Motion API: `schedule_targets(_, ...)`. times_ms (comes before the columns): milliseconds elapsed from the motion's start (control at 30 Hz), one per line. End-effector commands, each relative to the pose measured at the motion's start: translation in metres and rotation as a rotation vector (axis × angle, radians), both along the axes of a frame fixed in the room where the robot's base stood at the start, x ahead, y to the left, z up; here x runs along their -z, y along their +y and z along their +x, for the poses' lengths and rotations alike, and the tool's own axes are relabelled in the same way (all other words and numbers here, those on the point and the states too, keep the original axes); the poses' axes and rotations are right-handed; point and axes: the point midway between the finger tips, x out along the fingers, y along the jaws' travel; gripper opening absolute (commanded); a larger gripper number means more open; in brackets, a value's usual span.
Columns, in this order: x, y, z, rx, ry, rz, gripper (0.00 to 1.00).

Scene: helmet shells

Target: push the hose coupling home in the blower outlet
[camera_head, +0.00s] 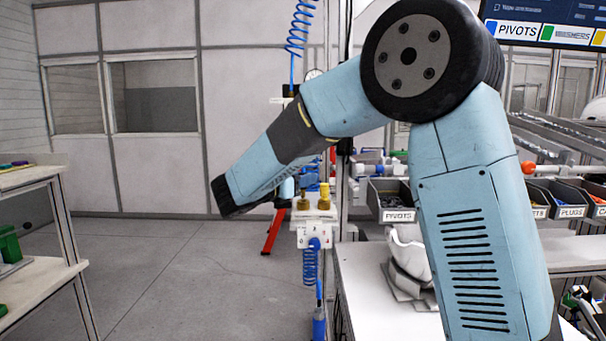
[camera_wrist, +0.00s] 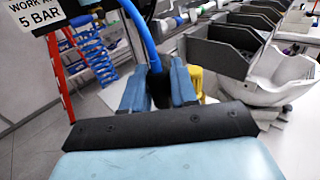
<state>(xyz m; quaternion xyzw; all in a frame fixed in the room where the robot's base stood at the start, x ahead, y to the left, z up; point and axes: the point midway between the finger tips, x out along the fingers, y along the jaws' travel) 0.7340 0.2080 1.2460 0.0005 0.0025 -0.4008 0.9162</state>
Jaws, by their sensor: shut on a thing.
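In the wrist view my gripper (camera_wrist: 159,88) has its two light blue fingers closed around a dark piece (camera_wrist: 159,95), which looks like the hose coupling. A blue hose (camera_wrist: 143,38) runs up from it and out at the top edge. A yellow thing (camera_wrist: 196,82) shows just right of the right finger; what it is I cannot tell. I cannot make out the blower outlet in either view, nor whether the coupling touches anything. In the head view my arm crosses the picture and I cannot see the fingertips clearly.
A white block (camera_head: 318,233) with brass fittings (camera_head: 324,196) and a coiled blue hose (camera_head: 311,265) stands on a post. A white helmet shell (camera_head: 408,252) lies on the bench (camera_head: 375,300); bins (camera_head: 396,213) line up behind.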

Motion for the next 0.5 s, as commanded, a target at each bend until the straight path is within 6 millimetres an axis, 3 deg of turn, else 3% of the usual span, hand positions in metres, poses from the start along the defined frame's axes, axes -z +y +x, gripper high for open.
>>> schedule_targets(500,0.025,0.000,0.000,-0.001,0.000,0.000,0.00)
